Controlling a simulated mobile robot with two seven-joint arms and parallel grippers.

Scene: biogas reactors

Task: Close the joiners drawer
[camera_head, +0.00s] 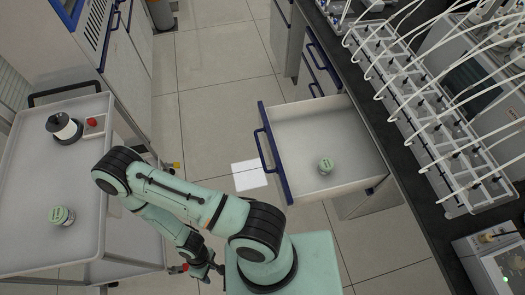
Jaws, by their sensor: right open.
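The joiners drawer (308,122) is pulled open from the dark-topped bench on the right. It has a white inside, a blue front edge and a blue handle (266,150) on its left side. A small round piece with a green top (326,166) lies in it, near the front. My right gripper (208,271) is low in the picture, below and left of the drawer and apart from it. It is small and dark in this view; its jaws are open and I see nothing between them. My left gripper is out of view.
A white cart (30,186) on the left carries a black-and-white device (64,127) and another green-topped piece (62,216). A long rack with tubes (425,115) stands on the bench (362,88). Tiled floor (215,75) lies open between cart and bench.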

